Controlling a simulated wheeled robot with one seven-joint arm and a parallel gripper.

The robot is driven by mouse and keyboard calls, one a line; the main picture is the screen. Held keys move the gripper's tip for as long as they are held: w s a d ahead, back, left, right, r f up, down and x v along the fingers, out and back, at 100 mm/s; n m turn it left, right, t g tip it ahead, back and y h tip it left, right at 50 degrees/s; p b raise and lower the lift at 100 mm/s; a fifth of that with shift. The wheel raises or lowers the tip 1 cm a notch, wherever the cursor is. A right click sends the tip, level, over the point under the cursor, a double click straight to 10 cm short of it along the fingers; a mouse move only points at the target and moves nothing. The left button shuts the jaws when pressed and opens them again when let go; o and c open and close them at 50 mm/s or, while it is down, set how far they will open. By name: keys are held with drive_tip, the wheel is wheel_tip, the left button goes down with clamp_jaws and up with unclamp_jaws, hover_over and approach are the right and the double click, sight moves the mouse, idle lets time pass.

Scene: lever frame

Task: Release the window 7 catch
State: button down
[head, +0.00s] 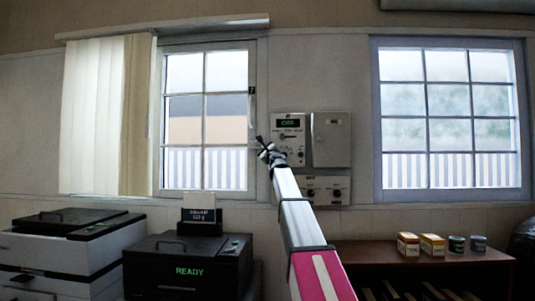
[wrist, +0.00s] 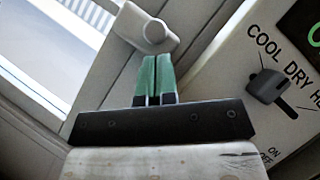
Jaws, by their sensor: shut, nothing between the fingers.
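A pale catch with a round knob (wrist: 154,31) sits on the window frame in the wrist view, at the top centre. It is a short plate lying aslant, with the knob at its middle. My gripper (wrist: 157,58) has its green fingers together, with nothing between them. The fingertips are just below the knob in the picture; I cannot tell whether they touch it. In the head view my gripper (head: 261,141) is at the right edge of the left window (head: 207,120). The catch cannot be made out clearly there.
A control panel (head: 289,139) with a COOL/DRY lever (wrist: 268,87) is close on the right of my gripper. A grey box (head: 331,140) is beside it. A black printer (head: 187,265) reading READY and a shelf (head: 405,255) with small boxes and cans stand below.

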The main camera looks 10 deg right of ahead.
drive_tip(key=shift+x, duration=0.9)
drive_tip(key=shift+d+r+n+g+y, duration=0.1)
drive_tip(key=shift+r+n+g+y, duration=0.2)
drive_tip(key=shift+n, duration=0.3)
drive_tip(key=shift+r+n+g+y, duration=0.25)
drive_tip(key=shift+n+g+y, duration=0.05)
drive_tip(key=shift+n, duration=0.3)
drive_tip(key=r+n+g, duration=0.2)
drive_tip(key=n, duration=0.1)
drive_tip(key=a+r+n+g, duration=0.1)
drive_tip(key=r+n+g, duration=0.1)
drive_tip(key=n, duration=0.2)
drive_tip(key=a+r+n+g, duration=0.1)
drive_tip(key=r+n+g, duration=0.1)
drive_tip(key=n, duration=0.1)
drive_tip(key=shift+w+a+r+n+g+h, duration=0.1)
drive_tip(key=shift+w+r+n+g+h, duration=0.2)
drive_tip(key=shift+h, duration=0.1)
drive_tip(key=shift+s, duration=0.1)
drive_tip(key=v, duration=1)
drive_tip(key=shift+s, duration=0.4)
